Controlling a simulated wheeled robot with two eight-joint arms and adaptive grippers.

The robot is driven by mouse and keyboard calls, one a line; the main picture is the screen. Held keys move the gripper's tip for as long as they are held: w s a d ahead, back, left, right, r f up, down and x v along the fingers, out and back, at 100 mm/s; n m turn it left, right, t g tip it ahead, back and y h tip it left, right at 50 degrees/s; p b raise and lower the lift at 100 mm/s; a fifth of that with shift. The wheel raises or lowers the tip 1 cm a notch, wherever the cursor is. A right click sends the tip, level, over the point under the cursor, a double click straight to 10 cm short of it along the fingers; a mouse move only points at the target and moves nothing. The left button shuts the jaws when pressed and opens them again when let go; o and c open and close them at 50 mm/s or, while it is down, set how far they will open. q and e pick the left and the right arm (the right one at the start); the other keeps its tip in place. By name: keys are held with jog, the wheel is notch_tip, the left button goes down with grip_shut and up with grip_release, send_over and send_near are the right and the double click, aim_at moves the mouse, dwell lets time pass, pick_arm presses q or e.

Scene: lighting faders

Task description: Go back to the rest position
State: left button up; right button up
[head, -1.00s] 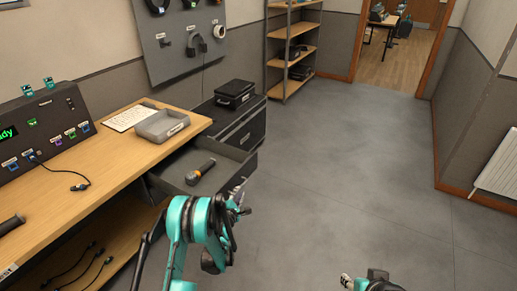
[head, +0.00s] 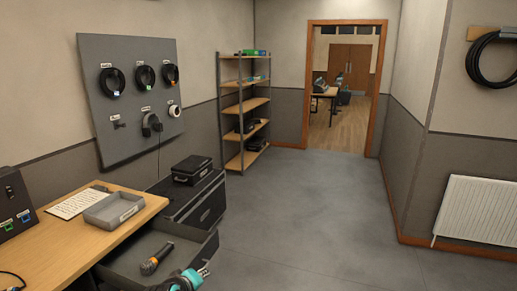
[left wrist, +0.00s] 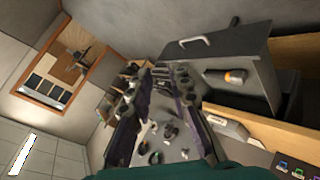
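My left gripper (left wrist: 158,88) shows in the left wrist view as two dark fingers standing apart, with only the background seen between them; it is open and empty. In the head view a teal part of my left arm shows at the bottom edge, in front of the open drawer (head: 126,262). A dark handheld microphone with an orange ring (head: 157,258) lies in that drawer. It also shows in the left wrist view (left wrist: 225,76), to the right of the fingers and apart from them. My right gripper is in neither view.
The wooden bench (head: 60,250) on the left carries a grey tray (head: 114,210) and a paper sheet (head: 80,203). A black case (head: 192,170) rests on a larger dark case. Shelves (head: 244,130) stand at the back. The floor (head: 320,210) is clear towards the doorway; a radiator (head: 488,217) is at right.

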pick_arm(q)
jog(key=s+f+m+g+y, duration=0.1)
jog(key=s+m, duration=0.7)
jog(key=s, duration=1.5)
jog(key=shift+a+f+m+g, duration=0.25)
jog(key=shift+f+m+g, duration=0.2)
jog(key=shift+g, duration=0.75)
